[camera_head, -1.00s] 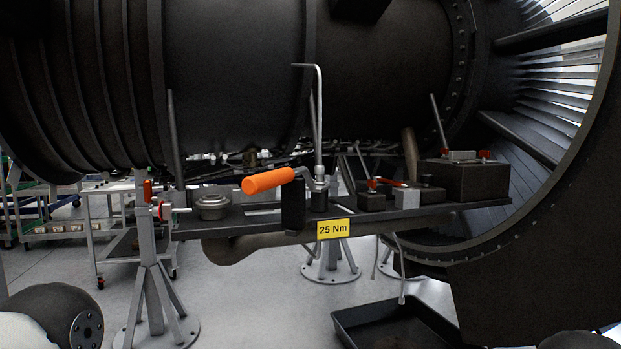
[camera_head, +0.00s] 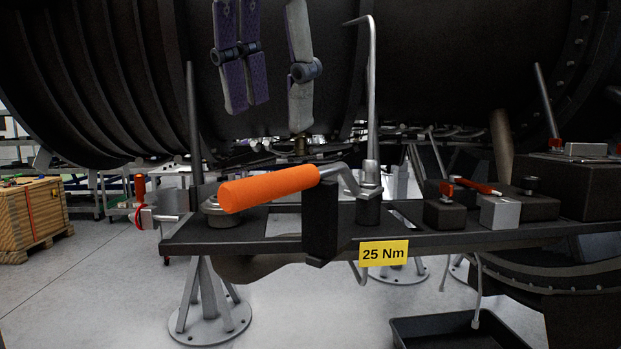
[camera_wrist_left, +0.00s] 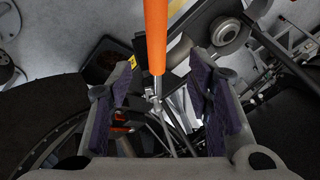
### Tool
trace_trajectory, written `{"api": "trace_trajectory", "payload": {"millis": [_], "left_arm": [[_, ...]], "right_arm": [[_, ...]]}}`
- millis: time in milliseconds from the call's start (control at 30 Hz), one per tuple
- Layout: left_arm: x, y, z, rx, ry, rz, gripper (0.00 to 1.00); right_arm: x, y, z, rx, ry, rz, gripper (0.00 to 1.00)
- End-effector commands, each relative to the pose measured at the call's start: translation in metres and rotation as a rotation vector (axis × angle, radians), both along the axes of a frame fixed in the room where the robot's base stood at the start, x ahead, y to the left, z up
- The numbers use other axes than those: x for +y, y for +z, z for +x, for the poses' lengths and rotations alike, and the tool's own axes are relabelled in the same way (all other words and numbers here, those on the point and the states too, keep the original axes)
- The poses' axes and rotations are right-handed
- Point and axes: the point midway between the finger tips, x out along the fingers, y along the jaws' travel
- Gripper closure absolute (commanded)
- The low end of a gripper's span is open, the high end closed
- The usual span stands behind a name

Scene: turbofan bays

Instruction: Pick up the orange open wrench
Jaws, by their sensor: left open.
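The wrench has a thick orange handle (camera_head: 268,188) and a bent metal shaft. It lies nearly level at the front of a dark shelf (camera_head: 230,243), by a black upright block (camera_head: 321,215) and a metal post. My left gripper (camera_head: 268,118) hangs above the handle in the head view, fingers pointing down, open and empty, with a visible gap to the handle. In the left wrist view the orange handle (camera_wrist_left: 156,35) runs down from the top edge, in line with the space between the open fingers (camera_wrist_left: 162,62). My right gripper is not in view.
A tall hooked metal rod (camera_head: 371,90) stands right of the handle. A yellow "25 Nm" label (camera_head: 384,253) is on the shelf front. Small dark blocks with red parts (camera_head: 444,212) stand on the right. The dark engine casing (camera_head: 150,80) is behind. A black tray (camera_head: 455,333) lies below.

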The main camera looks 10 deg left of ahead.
Motion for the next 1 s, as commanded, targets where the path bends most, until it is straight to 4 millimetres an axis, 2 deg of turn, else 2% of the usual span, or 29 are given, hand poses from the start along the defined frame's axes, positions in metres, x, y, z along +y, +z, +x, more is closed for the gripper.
{"api": "trace_trajectory", "payload": {"millis": [100,333,533,633,833,1000], "left_arm": [[0.003,-0.026,0.013,0.005,0.0,0.004,0.54],[0.006,-0.057,0.03,0.007,-0.002,0.001,0.54],[0.011,-0.093,0.051,0.015,-0.003,0.001,0.54],[0.012,-0.099,0.054,0.01,-0.003,0.001,0.54],[0.012,-0.096,0.054,0.004,-0.003,0.0,0.54],[0.012,-0.096,0.053,0.005,-0.002,0.001,0.93]], "right_arm": [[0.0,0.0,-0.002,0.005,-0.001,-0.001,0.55],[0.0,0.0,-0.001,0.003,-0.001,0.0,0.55],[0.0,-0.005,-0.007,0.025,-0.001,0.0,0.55],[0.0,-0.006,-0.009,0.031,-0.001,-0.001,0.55],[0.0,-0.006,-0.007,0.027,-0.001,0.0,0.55],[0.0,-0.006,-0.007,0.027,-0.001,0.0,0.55]]}}
